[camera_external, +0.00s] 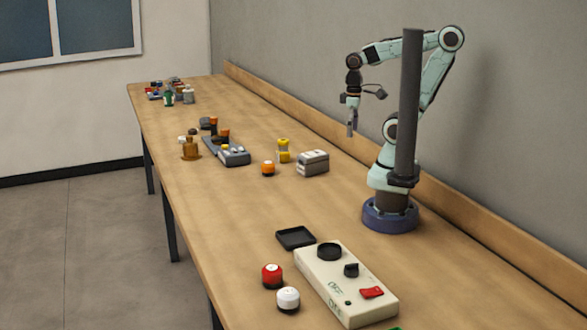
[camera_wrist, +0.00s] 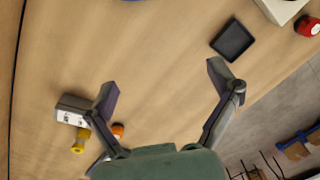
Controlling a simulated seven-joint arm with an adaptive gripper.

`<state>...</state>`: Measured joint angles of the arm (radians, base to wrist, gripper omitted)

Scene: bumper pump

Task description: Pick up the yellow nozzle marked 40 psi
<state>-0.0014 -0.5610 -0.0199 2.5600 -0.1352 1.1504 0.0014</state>
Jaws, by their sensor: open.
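A yellow nozzle (camera_external: 283,150) stands on the table in the external view, left of a grey-white block. It also shows in the wrist view (camera_wrist: 80,142), at the lower left beside my gripper's left finger. No 40 psi marking is legible in either view. My gripper (camera_external: 351,128) is raised above the table, to the right of the nozzle and apart from it. In the wrist view my gripper (camera_wrist: 162,80) is wide open, with bare table between the fingers. A shorter orange-and-white piece (camera_external: 268,168) stands just in front of the nozzle.
The grey-white block (camera_external: 313,163) is close to the nozzle's right. A grey tray with orange-topped pieces (camera_external: 232,155) and a brown bottle-like piece (camera_external: 190,150) stand left. A black square tray (camera_external: 295,238) and a cream control box (camera_external: 340,285) are nearer. The table between is clear.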

